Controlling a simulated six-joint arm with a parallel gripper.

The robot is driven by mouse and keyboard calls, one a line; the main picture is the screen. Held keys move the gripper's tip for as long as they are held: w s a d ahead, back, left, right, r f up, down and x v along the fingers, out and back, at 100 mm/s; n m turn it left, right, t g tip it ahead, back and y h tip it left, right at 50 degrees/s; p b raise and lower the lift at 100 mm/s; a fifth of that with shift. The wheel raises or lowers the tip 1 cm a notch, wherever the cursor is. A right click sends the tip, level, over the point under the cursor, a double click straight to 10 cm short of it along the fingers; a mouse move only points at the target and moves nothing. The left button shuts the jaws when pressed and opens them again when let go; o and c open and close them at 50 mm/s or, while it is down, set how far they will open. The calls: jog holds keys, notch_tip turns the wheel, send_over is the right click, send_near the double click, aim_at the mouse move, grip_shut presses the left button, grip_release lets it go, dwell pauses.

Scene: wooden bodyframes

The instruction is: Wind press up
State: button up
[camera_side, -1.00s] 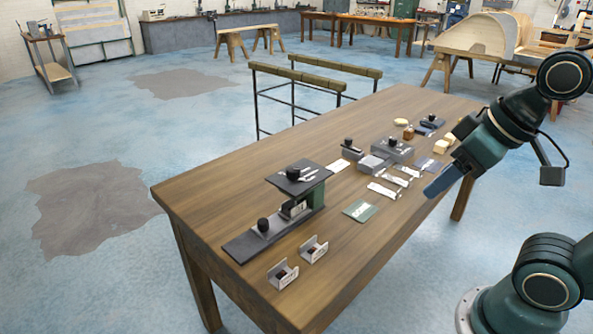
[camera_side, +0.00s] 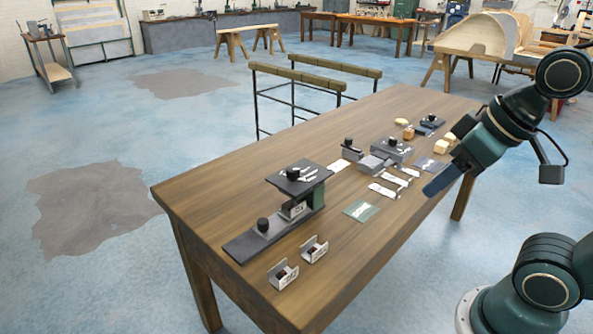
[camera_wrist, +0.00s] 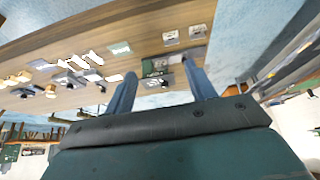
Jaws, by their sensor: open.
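The press (camera_side: 313,197) stands at the near left part of the wooden table. It has a dark top plate with a black knob (camera_side: 292,172), a green column and a long dark base with another black knob (camera_side: 262,225). A small metal part sits under the top plate. I cannot tell from these views how high the press is wound. My gripper (camera_side: 436,187) hangs over the right side of the table, well apart from the press. In the wrist view, my gripper (camera_wrist: 161,80) has its fingers spread with nothing held, and the press (camera_wrist: 160,68) appears between them, farther off.
Two U-shaped metal brackets (camera_side: 283,274) (camera_side: 314,249) lie in front of the press. A green card (camera_side: 361,210), several metal strips (camera_side: 383,190), a dark block fixture (camera_side: 393,150) and small wooden blocks (camera_side: 441,146) lie farther along the table (camera_side: 215,190). The table's near left corner is clear.

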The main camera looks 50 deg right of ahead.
jog(key=w+r+m+g, duration=0.2)
jog(key=w+r+m, duration=0.3)
jog(key=w, duration=0.5)
jog(key=m+g, duration=0.4)
jog(key=m, duration=0.6)
send_over(292, 168)
notch_tip(292, 168, down, 7)
jog(key=shift+s+r, duration=0.15)
jog(key=shift+f, duration=0.2)
notch_tip(292, 168, down, 14)
jog(key=shift+r, duration=0.25)
jog(key=c, duration=1)
